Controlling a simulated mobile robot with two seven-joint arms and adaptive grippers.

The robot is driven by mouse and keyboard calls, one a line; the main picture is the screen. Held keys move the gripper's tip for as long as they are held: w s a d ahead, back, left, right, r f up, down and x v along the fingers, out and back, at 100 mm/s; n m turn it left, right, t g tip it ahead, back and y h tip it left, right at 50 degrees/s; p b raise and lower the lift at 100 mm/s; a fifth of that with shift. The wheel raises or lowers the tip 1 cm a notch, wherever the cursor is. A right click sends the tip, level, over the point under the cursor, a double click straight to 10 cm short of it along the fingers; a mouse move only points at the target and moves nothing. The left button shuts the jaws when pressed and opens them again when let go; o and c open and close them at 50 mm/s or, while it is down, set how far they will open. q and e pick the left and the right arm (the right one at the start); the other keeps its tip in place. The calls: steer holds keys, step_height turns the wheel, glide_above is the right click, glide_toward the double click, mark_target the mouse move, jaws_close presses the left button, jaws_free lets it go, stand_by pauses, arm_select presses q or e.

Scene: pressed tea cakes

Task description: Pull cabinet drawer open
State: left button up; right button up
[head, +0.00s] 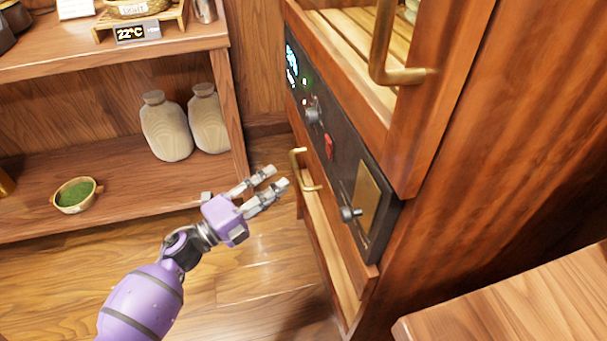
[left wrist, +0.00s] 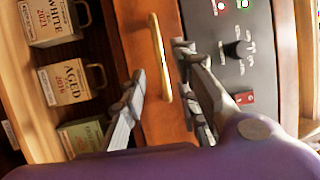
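The brass drawer handle (head: 306,170) is mounted on the reddish-brown drawer front below the cabinet's dark control panel. My left gripper (head: 274,177) is open, just to the left of the handle in the head view, fingers pointing toward the cabinet. In the left wrist view the handle (left wrist: 160,58) runs between the two spread fingers of my left gripper (left wrist: 160,72). The fingers are not closed on it. Whether either finger touches it I cannot tell. The drawer front (left wrist: 163,118) looks close to the cabinet face. My right gripper is not in view.
The control panel (head: 345,150) has protruding knobs and a red switch. A larger brass handle (head: 385,50) is above. Labelled tea packages (left wrist: 65,85) lie beside the drawer front. A wooden shelf (head: 120,200) stands left; a wooden surface (head: 510,310) is lower right.

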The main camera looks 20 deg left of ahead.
mark_target(297, 169)
arm_select(q)
steer(key=x, duration=0.7)
steer(key=shift+c, duration=0.5)
jaws_close()
